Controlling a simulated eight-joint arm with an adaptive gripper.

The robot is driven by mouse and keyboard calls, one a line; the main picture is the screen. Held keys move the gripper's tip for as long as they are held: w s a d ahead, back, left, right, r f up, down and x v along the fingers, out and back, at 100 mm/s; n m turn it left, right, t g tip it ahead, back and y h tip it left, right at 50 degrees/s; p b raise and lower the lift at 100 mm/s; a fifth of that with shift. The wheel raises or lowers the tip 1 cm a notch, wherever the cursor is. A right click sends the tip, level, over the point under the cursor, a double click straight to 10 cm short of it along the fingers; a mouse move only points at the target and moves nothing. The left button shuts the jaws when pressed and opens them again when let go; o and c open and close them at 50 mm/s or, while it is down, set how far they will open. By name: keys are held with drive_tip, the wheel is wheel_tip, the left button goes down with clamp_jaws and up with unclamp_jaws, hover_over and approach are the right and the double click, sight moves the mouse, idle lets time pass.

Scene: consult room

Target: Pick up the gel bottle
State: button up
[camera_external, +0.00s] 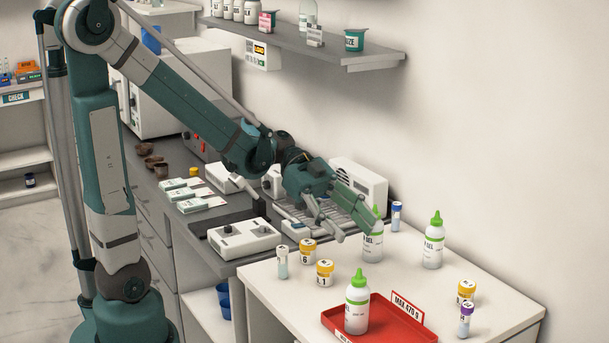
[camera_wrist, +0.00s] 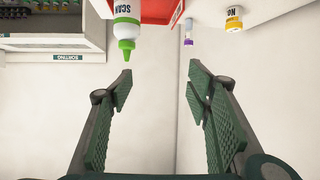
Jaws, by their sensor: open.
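Several white bottles with green caps show in the outside view. One gel bottle (camera_external: 433,250) stands at the back of the white table. Another gel bottle (camera_external: 373,248) stands left of it, partly hidden behind a finger of my gripper. A third green-capped bottle (camera_external: 356,315) stands on the red tray (camera_external: 400,325). My gripper (camera_external: 357,236) is open and empty above the table's back left part.
Yellow-capped jars (camera_external: 325,273) and a capped tube (camera_external: 282,262) stand at the table's left. A blue-capped tube (camera_external: 396,217) stands behind the bottles. A purple-capped tube (camera_external: 466,320) and a yellow-capped jar (camera_external: 466,290) are at the right. A wall shelf (camera_external: 330,52) hangs above.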

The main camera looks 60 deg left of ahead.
drive_tip(key=w+a+n+t+y+p, duration=0.1)
drive_tip(key=w+a+n+t, duration=0.2)
drive_tip(key=w+a, duration=0.55)
drive_tip(key=w+a+n+t+y+p, duration=0.1)
drive_tip(key=w+a+n+t, duration=0.3)
drive_tip(key=a, duration=0.7)
drive_tip(key=m+g, duration=0.1)
drive_tip(key=m, duration=0.1)
approach(373, 235)
drive_tip(key=w+f, duration=0.1)
drive_tip(key=w, duration=0.2)
drive_tip(key=shift+s+a+f, duration=0.1)
drive_tip(key=shift+a+f, duration=0.05)
drive_tip(key=shift+f, duration=0.45)
drive_tip(key=shift+x, duration=1.35)
drive_tip(key=shift+b+x, duration=0.7)
drive_tip(key=shift+x, duration=1.85)
drive_tip(key=shift+c, duration=0.3)
